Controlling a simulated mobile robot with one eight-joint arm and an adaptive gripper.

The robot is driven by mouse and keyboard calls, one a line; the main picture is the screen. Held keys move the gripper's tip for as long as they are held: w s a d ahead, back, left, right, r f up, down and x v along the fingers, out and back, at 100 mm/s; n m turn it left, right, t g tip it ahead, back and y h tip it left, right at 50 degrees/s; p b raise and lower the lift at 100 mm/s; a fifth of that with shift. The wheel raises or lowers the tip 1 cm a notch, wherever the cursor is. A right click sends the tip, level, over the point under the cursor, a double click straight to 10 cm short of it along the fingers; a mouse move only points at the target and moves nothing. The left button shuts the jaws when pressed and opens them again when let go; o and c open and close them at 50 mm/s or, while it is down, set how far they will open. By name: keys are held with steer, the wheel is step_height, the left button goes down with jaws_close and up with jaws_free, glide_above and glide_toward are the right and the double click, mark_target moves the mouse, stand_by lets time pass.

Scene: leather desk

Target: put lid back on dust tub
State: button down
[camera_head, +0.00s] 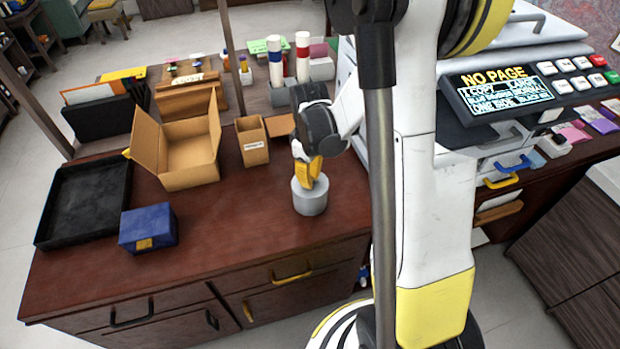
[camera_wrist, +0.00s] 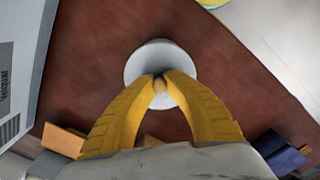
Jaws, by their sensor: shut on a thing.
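The grey dust tub (camera_head: 311,203) stands upright on the brown desk, near its right end beside the copier. My gripper (camera_head: 311,170) points down right above the tub's top. In the wrist view, my gripper (camera_wrist: 160,80) has its yellow fingertips closed on the small tan knob of the pale round lid (camera_wrist: 147,60). The lid hides what is beneath it. In the head view the lid is at the tub's top, apparently in line with it; I cannot tell whether it is fully seated or slightly raised.
An open cardboard box (camera_head: 190,178), a smaller carton (camera_head: 252,150), a blue box (camera_head: 148,228) and a black tray (camera_head: 85,205) occupy the desk to the left. The copier (camera_head: 520,95) stands close on the right. The desk front (camera_head: 245,225) is clear.

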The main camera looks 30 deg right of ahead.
stand_by(0.3)
steer(key=c, duration=0.9)
jaws_free()
steer(key=shift+r, duration=0.15)
steer(key=shift+r+p, duration=2.5)
steer(key=shift+r, duration=0.9)
steer(key=shift+c, duration=0.5)
jaws_close()
steer(key=shift+f, duration=0.15)
